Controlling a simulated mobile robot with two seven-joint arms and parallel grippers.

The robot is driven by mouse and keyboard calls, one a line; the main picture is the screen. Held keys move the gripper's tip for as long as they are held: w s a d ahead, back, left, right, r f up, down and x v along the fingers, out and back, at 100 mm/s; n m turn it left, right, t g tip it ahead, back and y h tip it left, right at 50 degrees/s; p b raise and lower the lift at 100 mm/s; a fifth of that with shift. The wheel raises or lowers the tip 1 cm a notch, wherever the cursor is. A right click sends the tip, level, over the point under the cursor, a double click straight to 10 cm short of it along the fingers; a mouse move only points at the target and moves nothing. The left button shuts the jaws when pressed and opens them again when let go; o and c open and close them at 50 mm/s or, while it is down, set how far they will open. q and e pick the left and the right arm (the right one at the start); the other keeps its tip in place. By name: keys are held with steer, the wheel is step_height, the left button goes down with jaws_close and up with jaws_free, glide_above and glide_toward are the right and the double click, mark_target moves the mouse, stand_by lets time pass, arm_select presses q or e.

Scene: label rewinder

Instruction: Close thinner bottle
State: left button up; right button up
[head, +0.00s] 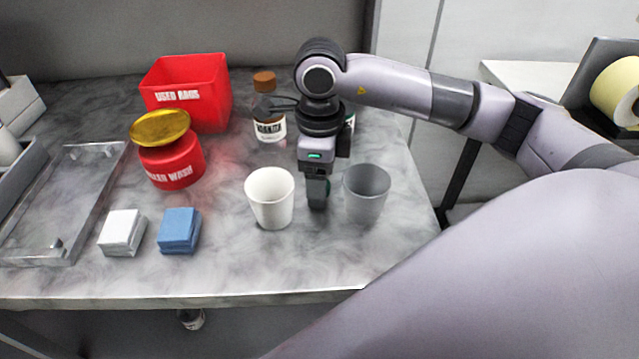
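A dark bottle with a brown cap (264,82) and a white label (270,129) stands upright at the back of the table; its label is too small to read surely. A second bottle (350,121) is mostly hidden behind my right wrist, and its top cannot be seen. I cannot tell which one is the thinner bottle. My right gripper (317,200) points down between a white cup (270,198) and a grey cup (366,194), in front of the bottles. Its fingers are seen too narrowly to tell open from shut. My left gripper is not in view.
A red bin (188,95) and a red wash can with a brass top (172,160) stand left of the bottles. White (122,232) and blue (179,231) cloth stacks lie near the front, beside a metal tray (70,200). The table's front middle is clear.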

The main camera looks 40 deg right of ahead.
steer(key=c, duration=1.1)
step_height(320, 180, up, 8)
steer(key=shift+w+r, duration=0.1)
steer(key=shift+r, duration=0.1)
step_height(320, 180, up, 12)
steer(key=p, duration=0.2)
steer(key=shift+f+p, duration=0.15)
steer(key=shift+p, duration=0.15)
